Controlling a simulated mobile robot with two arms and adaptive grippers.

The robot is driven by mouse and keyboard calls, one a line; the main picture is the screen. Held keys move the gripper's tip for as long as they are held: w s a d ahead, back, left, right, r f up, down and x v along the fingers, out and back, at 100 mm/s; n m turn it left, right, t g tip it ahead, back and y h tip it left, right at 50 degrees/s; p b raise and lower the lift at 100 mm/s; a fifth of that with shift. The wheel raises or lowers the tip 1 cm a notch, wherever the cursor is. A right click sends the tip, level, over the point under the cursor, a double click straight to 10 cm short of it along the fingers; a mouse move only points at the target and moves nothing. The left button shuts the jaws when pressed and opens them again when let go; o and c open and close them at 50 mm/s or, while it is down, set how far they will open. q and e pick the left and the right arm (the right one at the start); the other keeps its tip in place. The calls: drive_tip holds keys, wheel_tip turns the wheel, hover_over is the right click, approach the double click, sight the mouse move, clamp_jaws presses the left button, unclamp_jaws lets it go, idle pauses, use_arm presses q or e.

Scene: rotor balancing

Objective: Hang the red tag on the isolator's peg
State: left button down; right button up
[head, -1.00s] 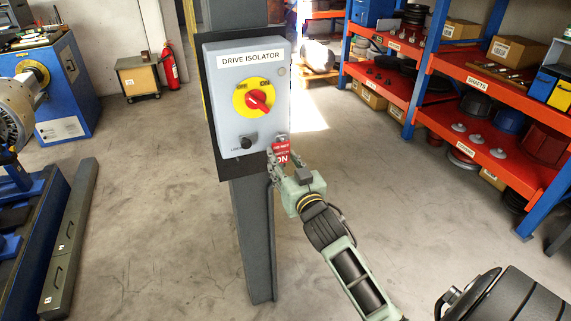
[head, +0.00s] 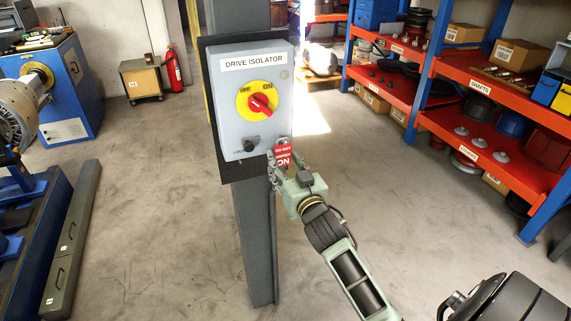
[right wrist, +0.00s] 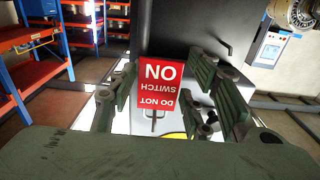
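The red tag (head: 284,159), lettered in white, shows at the lower right corner of the grey isolator (head: 228,115). It also shows in the right wrist view (right wrist: 160,85), upside down. A small grey fitting, seemingly the peg (right wrist: 153,121), shows at the tag's slotted end; the tag appears to hang there, though the exact contact is unclear. My right gripper (head: 287,165) is open around the tag. In the right wrist view its fingers (right wrist: 165,92) stand either side of the tag, with gaps. My left gripper is out of view.
The isolator has a red and yellow switch (head: 262,103) and a black knob (head: 250,145). It is mounted on a dark grey post (head: 255,240). Orange shelves (head: 480,90) stand at the right. A blue machine bed (head: 30,230) is at the left. The floor between is clear.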

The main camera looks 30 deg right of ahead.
drive_tip(key=shift+o, duration=1.3)
drive_tip(key=shift+s+a+f, duration=0.1)
drive_tip(key=shift+s, duration=0.15)
drive_tip(key=v, duration=1.1)
drive_tip(key=shift+s, duration=0.3)
